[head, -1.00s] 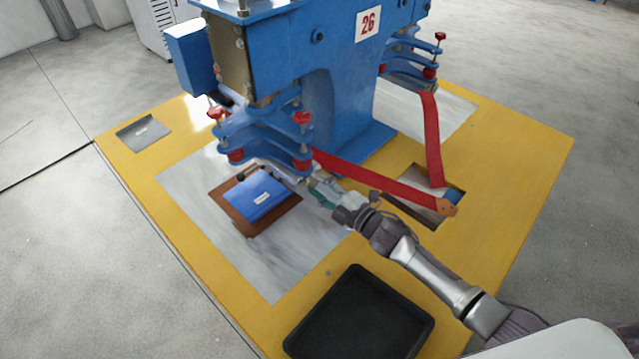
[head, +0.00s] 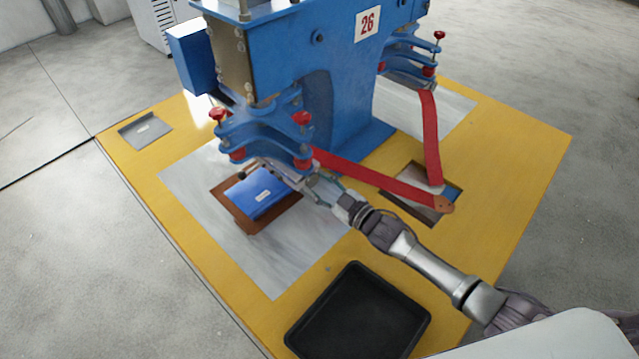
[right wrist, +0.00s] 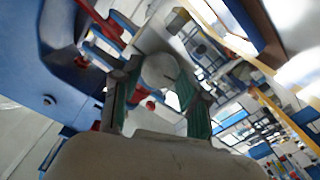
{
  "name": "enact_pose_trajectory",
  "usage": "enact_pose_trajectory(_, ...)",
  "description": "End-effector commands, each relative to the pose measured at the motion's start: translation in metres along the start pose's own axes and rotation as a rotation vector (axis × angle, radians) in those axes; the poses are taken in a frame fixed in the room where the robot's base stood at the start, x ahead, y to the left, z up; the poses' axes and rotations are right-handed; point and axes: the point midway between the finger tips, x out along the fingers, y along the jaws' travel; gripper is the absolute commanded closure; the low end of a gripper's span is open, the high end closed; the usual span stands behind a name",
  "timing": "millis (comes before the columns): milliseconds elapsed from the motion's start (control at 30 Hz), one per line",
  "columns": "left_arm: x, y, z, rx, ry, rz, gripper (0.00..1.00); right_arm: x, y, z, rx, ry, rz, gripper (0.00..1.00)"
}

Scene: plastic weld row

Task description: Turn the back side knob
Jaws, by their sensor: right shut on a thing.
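The blue press (head: 345,95) carries several red knobs on its near clamp: an upper left one (head: 217,114), an upper right one (head: 302,118), a lower left one (head: 237,154) and a lower right one (head: 302,164). My right gripper (head: 314,184) is at the underside of this clamp, just below the lower right knob. In the right wrist view, its green-padded fingers (right wrist: 155,100) are shut on a round pale grey knob-like part (right wrist: 160,72). The head view does not clearly show which knob this is. My left gripper is not in view.
A blue block (head: 255,195) lies on a brown plate (head: 245,226) left of my gripper. Red straps (head: 385,186) run behind my right arm. A black tray (head: 357,318) stands at the front of the yellow table (head: 490,180).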

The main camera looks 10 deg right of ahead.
Motion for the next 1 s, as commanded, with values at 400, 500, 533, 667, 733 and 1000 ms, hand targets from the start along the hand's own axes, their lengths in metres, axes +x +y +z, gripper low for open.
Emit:
enact_pose_trajectory(400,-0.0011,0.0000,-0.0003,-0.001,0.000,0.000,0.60,-0.0010,-0.0008,0.0023,0.071,-0.005,-0.001,0.91)
enact_pose_trajectory(500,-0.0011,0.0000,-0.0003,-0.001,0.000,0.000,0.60,-0.0010,-0.0009,0.0023,0.072,-0.005,-0.001,0.91)
enact_pose_trajectory(533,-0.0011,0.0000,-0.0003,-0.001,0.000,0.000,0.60,-0.0010,-0.0009,0.0024,0.072,-0.005,-0.001,0.91)
enact_pose_trajectory(667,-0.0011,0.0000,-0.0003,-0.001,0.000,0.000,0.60,-0.0010,-0.0010,0.0024,0.071,-0.005,-0.001,0.91)
enact_pose_trajectory(733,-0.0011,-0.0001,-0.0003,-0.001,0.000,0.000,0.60,-0.0010,-0.0010,0.0024,0.071,-0.005,-0.001,0.52)
enact_pose_trajectory(1000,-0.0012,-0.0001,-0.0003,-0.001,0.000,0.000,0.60,-0.0004,-0.0005,0.0011,0.070,-0.002,-0.001,0.32)
